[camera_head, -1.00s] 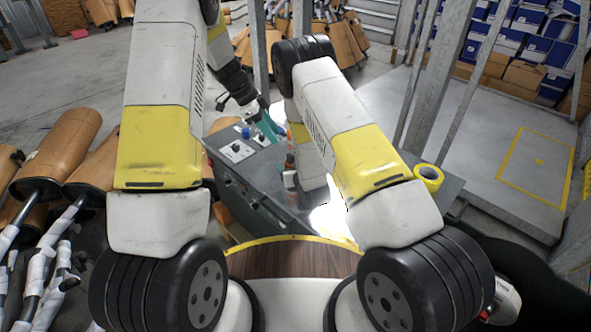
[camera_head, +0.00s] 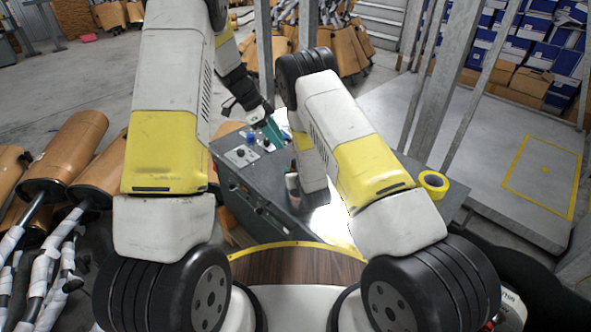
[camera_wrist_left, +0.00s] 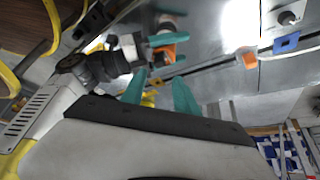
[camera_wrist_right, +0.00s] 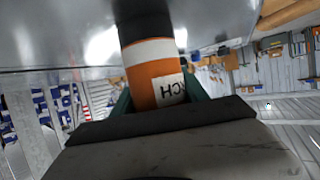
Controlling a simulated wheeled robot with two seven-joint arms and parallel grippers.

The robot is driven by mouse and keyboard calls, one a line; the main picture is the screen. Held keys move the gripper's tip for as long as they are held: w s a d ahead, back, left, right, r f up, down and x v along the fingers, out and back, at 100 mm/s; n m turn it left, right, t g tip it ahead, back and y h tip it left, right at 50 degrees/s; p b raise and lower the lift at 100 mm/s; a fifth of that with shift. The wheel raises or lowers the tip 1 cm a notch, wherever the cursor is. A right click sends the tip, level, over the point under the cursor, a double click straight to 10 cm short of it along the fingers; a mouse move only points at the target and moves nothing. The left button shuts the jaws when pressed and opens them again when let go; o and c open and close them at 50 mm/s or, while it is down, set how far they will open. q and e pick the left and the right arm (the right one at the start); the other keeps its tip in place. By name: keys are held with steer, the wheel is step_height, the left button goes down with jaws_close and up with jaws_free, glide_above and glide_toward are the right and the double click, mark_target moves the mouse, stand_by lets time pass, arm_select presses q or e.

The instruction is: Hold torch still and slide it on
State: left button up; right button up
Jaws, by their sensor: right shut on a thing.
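The torch is an orange cylinder with a white band, black top and partly visible lettering (camera_wrist_right: 152,75), in the right wrist view. My right gripper (camera_wrist_right: 155,98) is shut around it. In the left wrist view my right gripper's teal fingers (camera_wrist_left: 168,38) close on an orange part. My left gripper (camera_wrist_left: 159,78) has its teal fingers apart with nothing between them, just below my right gripper in that view. In the head view my left gripper (camera_head: 271,130) is over the grey bench; my right gripper is hidden behind its arm.
The grey bench (camera_head: 262,193) carries a blue part (camera_head: 251,138) and small black-knobbed fittings (camera_head: 240,153). A yellow tape roll (camera_head: 433,183) lies at its right end. A separate orange piece (camera_wrist_left: 250,59) and a cable show in the left wrist view. Mufflers (camera_head: 70,150) stand left.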

mark_target(294, 160)
arm_select(q)
steer(key=shift+o, duration=0.2)
stand_by(0.3)
steer(key=w+d+r+m+g+y, duration=0.2)
steer(key=w+m+g+y, duration=0.15)
steer(key=m, duration=0.65)
steer(key=shift+h, duration=0.35)
steer(key=x, duration=1.1)
steer(key=shift+w+d+f, duration=0.1)
steer(key=shift+d+f, duration=0.1)
steer(key=shift+d, duration=0.1)
jaws_close()
stand_by(0.3)
